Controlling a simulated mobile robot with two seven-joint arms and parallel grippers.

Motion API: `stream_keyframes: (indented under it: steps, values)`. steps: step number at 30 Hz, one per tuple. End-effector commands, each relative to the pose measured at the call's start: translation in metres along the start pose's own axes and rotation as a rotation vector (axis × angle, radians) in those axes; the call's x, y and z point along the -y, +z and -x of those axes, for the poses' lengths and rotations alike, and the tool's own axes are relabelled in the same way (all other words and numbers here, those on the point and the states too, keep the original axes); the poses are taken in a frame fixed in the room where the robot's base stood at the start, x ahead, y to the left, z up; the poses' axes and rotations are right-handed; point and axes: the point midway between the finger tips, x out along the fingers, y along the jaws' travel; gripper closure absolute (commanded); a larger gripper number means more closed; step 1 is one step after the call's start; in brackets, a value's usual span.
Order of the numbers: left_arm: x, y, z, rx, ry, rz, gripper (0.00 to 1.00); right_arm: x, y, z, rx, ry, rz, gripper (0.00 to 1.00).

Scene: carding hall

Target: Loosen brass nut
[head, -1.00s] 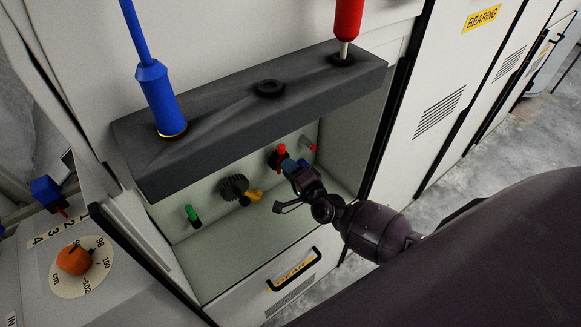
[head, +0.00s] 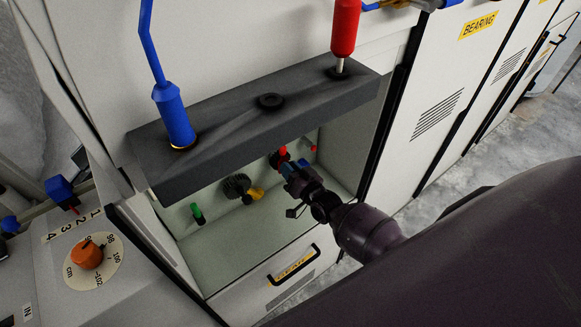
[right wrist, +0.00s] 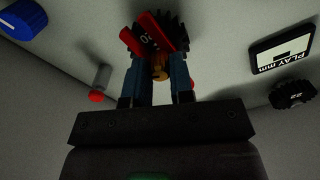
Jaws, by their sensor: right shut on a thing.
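The brass nut (right wrist: 160,67) shows in the right wrist view between the two blue fingers of my right gripper (right wrist: 157,72), which is shut on it. A red two-armed piece (right wrist: 148,35) lies just beyond the nut, in front of a dark toothed gear (right wrist: 178,28). In the head view my right gripper (head: 287,168) reaches into the open recess under the dark grey ledge, at the red piece (head: 283,152). The nut itself is hidden there by the gripper. My left gripper is not in view.
A second gear (head: 237,186) with a yellow part (head: 256,194) and a green-handled peg (head: 197,211) sit left of my gripper. A red-tipped peg (right wrist: 97,95) and blue knob (right wrist: 22,22) stand nearby. The grey ledge (head: 225,128) overhangs the recess.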

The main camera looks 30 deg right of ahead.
Motion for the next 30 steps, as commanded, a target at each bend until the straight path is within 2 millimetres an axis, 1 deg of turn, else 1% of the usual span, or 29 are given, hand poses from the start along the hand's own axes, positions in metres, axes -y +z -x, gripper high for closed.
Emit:
stream_keyframes:
  steps: [14,30]
  values:
    - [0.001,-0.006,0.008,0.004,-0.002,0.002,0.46,0.001,0.001,0.001,0.003,0.001,0.451,1.00]
    - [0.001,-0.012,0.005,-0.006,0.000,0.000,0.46,0.001,0.002,0.000,0.002,0.001,0.962,1.00]
